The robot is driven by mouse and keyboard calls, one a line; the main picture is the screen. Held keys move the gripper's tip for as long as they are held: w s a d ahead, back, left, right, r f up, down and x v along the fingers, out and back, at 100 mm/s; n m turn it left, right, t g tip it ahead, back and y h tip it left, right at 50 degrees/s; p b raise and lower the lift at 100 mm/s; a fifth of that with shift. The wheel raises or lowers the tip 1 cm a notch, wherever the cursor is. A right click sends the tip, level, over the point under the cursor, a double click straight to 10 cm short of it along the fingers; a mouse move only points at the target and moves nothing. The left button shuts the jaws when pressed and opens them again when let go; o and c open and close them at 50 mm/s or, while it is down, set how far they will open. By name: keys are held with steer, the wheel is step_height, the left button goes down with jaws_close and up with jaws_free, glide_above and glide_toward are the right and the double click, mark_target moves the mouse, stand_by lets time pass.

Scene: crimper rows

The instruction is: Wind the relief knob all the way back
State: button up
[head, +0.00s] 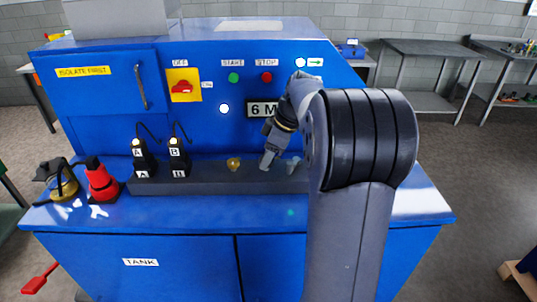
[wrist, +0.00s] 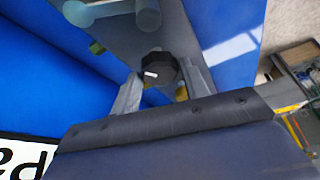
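The black faceted knob (wrist: 158,69) with a white mark on its face shows in the wrist view; I take it for the relief knob. The two grey fingers of my gripper (wrist: 163,86) lie on either side of it, spread about its width apart. I cannot tell whether they touch it. In the head view my gripper (head: 267,161) points down at the dark manifold block (head: 213,184), and I cannot make out the knob there.
The block also carries a brass knob (head: 234,163), a grey lever (head: 292,165) and two black valve coils (head: 144,157) (head: 180,157). A red-and-black device (head: 101,181) stands at left. The blue panel (head: 222,135) rises behind. The bench top (head: 420,205) is clear at right.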

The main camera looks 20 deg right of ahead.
steer(key=o, duration=0.3)
steer(key=v, duration=1)
steer(key=shift+r+b, duration=0.35)
steer(key=shift+b, duration=0.1)
steer(key=shift+s+f, duration=0.1)
steer(key=p+x, duration=0.1)
steer(key=x, duration=0.9)
steer(key=shift+f, duration=0.25)
